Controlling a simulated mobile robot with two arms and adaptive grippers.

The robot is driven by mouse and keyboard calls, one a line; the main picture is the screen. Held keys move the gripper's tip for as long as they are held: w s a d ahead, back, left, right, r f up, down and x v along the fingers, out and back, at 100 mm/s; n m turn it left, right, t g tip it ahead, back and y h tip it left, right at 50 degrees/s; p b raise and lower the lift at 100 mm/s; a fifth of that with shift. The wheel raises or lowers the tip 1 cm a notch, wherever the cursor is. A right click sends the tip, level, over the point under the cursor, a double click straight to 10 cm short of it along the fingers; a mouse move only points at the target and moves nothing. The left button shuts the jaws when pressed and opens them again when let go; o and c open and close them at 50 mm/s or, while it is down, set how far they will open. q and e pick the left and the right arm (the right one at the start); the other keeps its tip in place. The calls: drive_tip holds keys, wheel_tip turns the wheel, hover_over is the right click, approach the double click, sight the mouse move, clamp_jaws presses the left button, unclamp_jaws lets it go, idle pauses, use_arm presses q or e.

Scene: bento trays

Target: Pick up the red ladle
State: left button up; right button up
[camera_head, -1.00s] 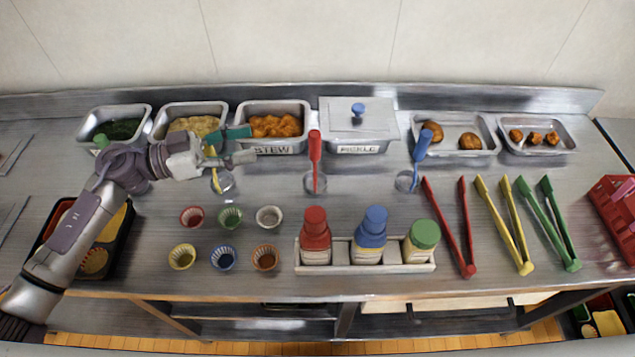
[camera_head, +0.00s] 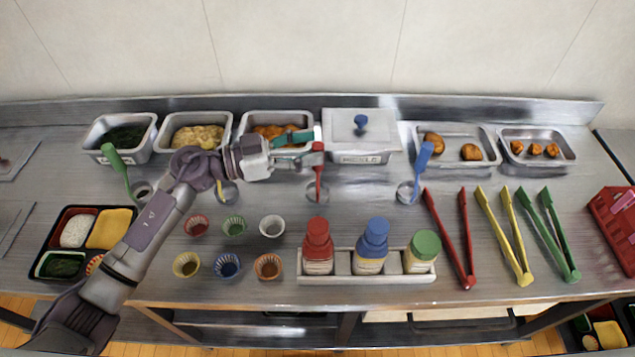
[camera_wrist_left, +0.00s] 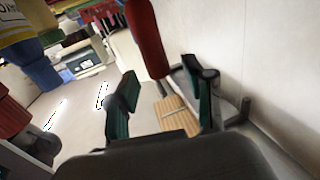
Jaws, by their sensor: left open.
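The red ladle (camera_head: 318,172) stands upright on the counter in front of the lidded pickle container, its lower end at a small clear holder. In the left wrist view its red handle (camera_wrist_left: 147,40) rises just beyond the fingers, between them. My left gripper (camera_head: 312,145) is open at the upper part of the handle, with its teal fingers pointing right. In the left wrist view the open fingers (camera_wrist_left: 160,98) have a clear gap between them. I cannot tell whether either finger touches the handle. My right gripper is not in view.
The lidded container (camera_head: 362,157) stands close behind the ladle. A blue ladle (camera_head: 422,165) is to the right and a green one (camera_head: 115,160) to the left. The bottle caddy (camera_head: 340,277) and small cups are in front. Tongs lie at right.

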use_arm(q)
drive_tip(key=x, duration=0.2)
drive_tip(key=shift+w+d, duration=0.1)
drive_tip(key=shift+d, duration=0.2)
drive_tip(key=shift+a, duration=0.1)
clamp_jaws()
